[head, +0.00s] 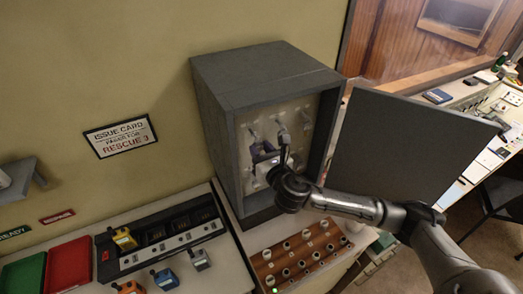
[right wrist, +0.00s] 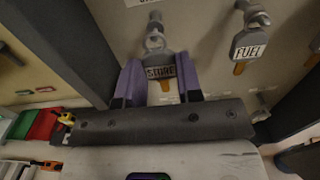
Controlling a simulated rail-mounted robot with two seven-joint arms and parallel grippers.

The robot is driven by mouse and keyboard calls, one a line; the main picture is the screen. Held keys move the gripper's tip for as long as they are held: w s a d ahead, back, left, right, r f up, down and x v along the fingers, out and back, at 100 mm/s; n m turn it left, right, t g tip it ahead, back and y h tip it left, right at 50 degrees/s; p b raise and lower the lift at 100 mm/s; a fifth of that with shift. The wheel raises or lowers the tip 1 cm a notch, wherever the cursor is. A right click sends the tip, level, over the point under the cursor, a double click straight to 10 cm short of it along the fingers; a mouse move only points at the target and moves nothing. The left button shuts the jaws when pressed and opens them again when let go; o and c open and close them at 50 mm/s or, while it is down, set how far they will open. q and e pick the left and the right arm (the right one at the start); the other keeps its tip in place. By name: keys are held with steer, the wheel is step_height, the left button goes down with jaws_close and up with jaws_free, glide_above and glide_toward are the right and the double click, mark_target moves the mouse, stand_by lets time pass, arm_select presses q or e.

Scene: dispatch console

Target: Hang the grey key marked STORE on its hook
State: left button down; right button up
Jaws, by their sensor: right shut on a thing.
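The grey key marked STORE (right wrist: 160,73) is upright between the purple fingers of my right gripper (right wrist: 158,80), which is shut on it. Its orange-brown lower end shows below the label in the right wrist view. The key's top ring is at a metal hook (right wrist: 155,18) on the cabinet's back panel; I cannot tell whether the ring is around the hook or just in front of it. In the head view my right gripper (head: 263,150) reaches inside the open grey key cabinet (head: 225,125); the STORE key is hard to make out there. My left gripper is not in view.
A grey key marked FUEL (right wrist: 250,44) hangs close by on the right in the right wrist view. The cabinet's open door (head: 400,150) stands to the right, beside my arm. Below are a wooden panel of knobs (head: 300,250), a charger rack (head: 165,235) and a red tray (head: 70,265).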

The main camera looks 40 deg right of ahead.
steer(key=shift+w, duration=0.1)
stand_by(0.3)
steer(key=shift+w+d+p, duration=0.1)
steer(key=shift+w+p, duration=0.2)
stand_by(0.4)
steer(key=shift+w+d+p, duration=0.1)
steer(key=shift+w+p, duration=0.25)
steer(key=shift+w, duration=0.05)
steer(key=shift+f, duration=0.2)
stand_by(0.7)
steer(key=o, duration=0.8)
steer(key=shift+o, duration=0.6)
